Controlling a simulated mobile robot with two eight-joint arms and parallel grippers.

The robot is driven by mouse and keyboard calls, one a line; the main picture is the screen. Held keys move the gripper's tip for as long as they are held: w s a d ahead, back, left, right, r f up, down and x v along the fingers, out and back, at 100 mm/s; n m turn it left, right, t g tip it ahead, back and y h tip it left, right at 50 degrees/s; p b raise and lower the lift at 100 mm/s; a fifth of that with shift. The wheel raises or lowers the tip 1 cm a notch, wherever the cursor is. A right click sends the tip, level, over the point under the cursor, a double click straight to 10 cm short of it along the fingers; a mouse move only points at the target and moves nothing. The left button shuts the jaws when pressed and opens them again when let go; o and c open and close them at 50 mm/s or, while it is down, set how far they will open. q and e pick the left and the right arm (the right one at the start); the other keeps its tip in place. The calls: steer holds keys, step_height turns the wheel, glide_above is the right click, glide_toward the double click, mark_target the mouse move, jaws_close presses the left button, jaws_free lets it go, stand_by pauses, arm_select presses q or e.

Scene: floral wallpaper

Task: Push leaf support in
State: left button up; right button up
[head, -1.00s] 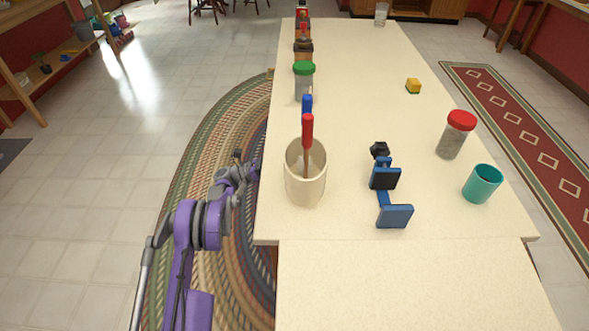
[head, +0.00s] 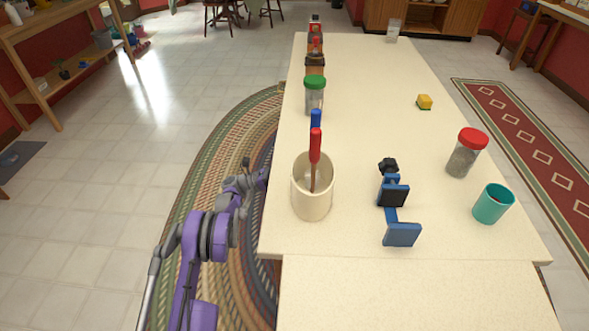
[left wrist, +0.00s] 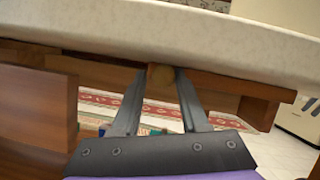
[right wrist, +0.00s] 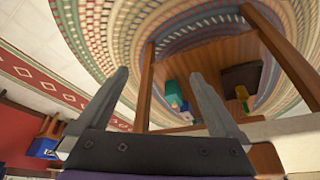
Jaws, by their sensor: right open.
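The leaf support is a wooden bar under the tabletop; its brown end (left wrist: 161,83) shows in the left wrist view, just below the pale top's edge. The near leaf (head: 400,300) lies level with the tabletop (head: 350,240). My right gripper (right wrist: 160,75) is open and empty in the right wrist view.
On the table stand a cream crock (head: 312,200) with utensils, a green-lidded jar (head: 315,100), a blue clamp-like thing (head: 402,234), a red-lidded jar (head: 462,160) and a teal cup (head: 492,205). A wooden frame (right wrist: 146,90) is near my right gripper. Open floor (head: 120,190) lies left.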

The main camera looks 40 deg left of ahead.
arm_select(q)
steer(key=v, duration=1)
steer(key=shift+s+a+f+p, duration=0.2)
steer(key=shift+a+p, duration=0.1)
steer(key=shift+p, duration=0.1)
steer(key=shift+s+a, duration=0.1)
